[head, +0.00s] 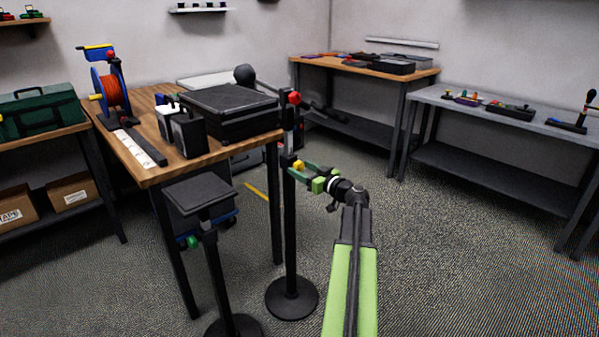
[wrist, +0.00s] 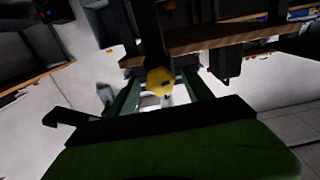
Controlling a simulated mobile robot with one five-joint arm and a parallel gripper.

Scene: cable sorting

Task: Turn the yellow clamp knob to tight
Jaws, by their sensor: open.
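The yellow clamp knob (head: 298,164) is on the side of a black upright stand (head: 290,215) in the middle of the head view. In the wrist view the yellow knob (wrist: 160,82) shows at the centre, with a small dark mark on its face. My green gripper (head: 312,175) is at the knob's height, its jaws pointing left toward the stand. In the wrist view my gripper (wrist: 162,92) is open, with one finger on each side of the knob. I cannot tell whether the fingers touch it.
A wooden workbench (head: 215,155) with a black case (head: 228,112) stands just behind and left of the stand. A second stand with a black plate (head: 200,193) is in front of the bench. A grey bench (head: 450,105) is at right. Floor at right is clear.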

